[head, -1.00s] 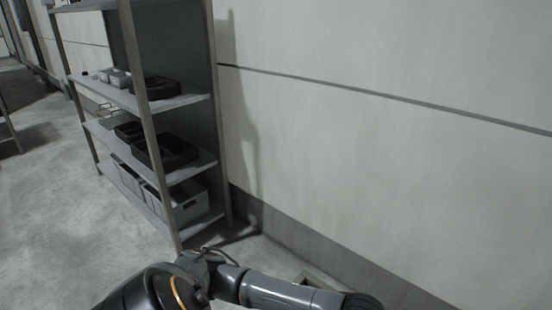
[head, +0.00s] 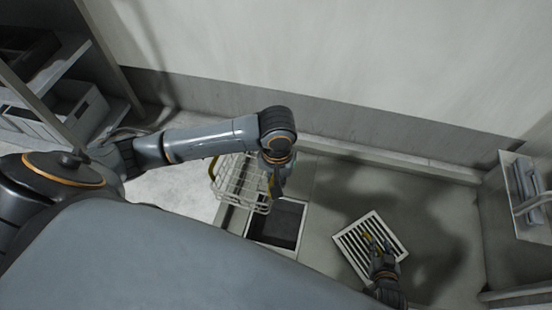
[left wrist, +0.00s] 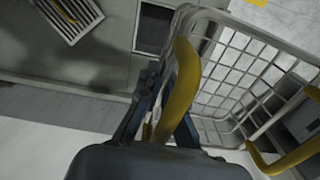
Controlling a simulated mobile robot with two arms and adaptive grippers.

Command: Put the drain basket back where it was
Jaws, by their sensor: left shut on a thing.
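The drain basket (head: 238,187) is a pale wire basket with yellow handles. My left gripper (head: 274,188) is shut on one yellow handle, which passes between its fingers in the left wrist view (left wrist: 168,112). The basket hangs left of the dark square drain opening (head: 282,222) in the floor, partly over its edge; its height is unclear. In the left wrist view the opening (left wrist: 153,28) lies beside the basket. A slatted grate (head: 353,262) with a yellow handle is right of the opening. My right gripper (head: 378,252) is at the grate; its fingers are too small to read.
A wall with a low ledge (head: 380,158) runs behind the drain. A shelf unit with a grey bin (head: 75,108) stands at the left. A box-like fixture with a metal handle (head: 527,190) is at the right edge. The floor around the grate is mostly clear.

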